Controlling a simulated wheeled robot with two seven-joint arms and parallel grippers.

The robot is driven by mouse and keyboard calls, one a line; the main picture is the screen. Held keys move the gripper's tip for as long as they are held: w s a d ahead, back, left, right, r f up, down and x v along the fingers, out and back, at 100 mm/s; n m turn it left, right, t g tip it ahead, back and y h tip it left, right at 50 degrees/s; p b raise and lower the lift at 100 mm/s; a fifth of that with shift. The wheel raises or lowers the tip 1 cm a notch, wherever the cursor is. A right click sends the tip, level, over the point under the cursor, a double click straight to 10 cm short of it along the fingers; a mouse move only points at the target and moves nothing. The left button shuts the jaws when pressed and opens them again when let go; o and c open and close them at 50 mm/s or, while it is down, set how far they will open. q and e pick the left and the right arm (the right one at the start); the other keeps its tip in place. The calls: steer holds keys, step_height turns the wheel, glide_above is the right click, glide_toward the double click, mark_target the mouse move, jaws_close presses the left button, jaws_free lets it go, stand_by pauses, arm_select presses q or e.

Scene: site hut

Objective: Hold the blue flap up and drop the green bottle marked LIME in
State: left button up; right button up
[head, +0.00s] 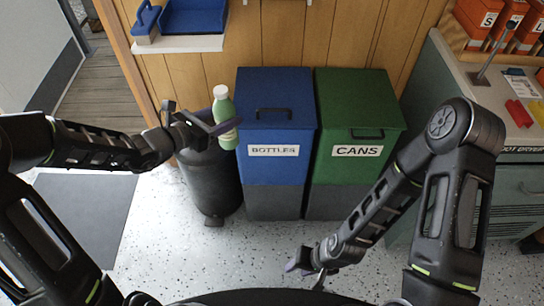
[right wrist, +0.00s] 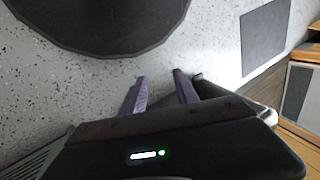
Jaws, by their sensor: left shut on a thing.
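The green bottle (head: 223,107) has a white cap and stands upright in my left gripper (head: 226,126), which is shut on it. The bottle is just left of the blue bin (head: 271,160) labelled BOTTLES, in front of its left edge; its marking cannot be read. The blue flap (head: 275,93) on top of that bin is down, with a dark handle near its front. My right gripper (head: 298,264) is low over the floor, well in front of the bins and away from the flap. In the right wrist view its two purple fingers (right wrist: 162,88) are apart with nothing between them.
A green bin (head: 357,110) labelled CANS stands right of the blue one. A black cylindrical bin (head: 211,180) stands to its left, below my left gripper. A workbench (head: 455,150) with orange boxes is at the right. The floor in front of the bins is clear.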

steer(key=shift+c, duration=0.2)
steer(key=shift+c, duration=0.7)
steer(key=shift+w+d, duration=0.2)
steer(key=shift+d, duration=0.05)
steer(key=w+d+r+m+t, duration=0.15)
steer(key=w+r+t, duration=0.25)
steer(key=w, duration=0.7)
steer(key=w+d+r+m+t, duration=0.1)
steer(key=w+d+r+t, duration=0.2)
steer(key=w, duration=0.7)
steer(key=w+r+m+t+y, duration=0.1)
steer(key=w+r+m+y, duration=0.1)
steer(key=r, duration=0.3)
steer(key=w+a+r+m+t+y, duration=0.1)
steer(key=w+r+m+t+y, duration=0.1)
steer(key=w+r, duration=0.2)
steer(key=w+a+r+m+t+y, duration=0.1)
steer(key=w+r+m+t, duration=0.1)
steer(key=r, duration=0.4)
steer(key=shift+w+a+r+y, duration=0.15)
steer(key=shift+w+y, duration=0.05)
steer(key=shift+w, duration=0.15)
steer(key=shift+w+a+r+y, duration=0.1)
steer(key=shift+w+y, duration=0.1)
steer(key=shift+w, duration=0.15)
steer(key=shift+w+a, duration=0.1)
steer(key=shift+w, duration=0.05)
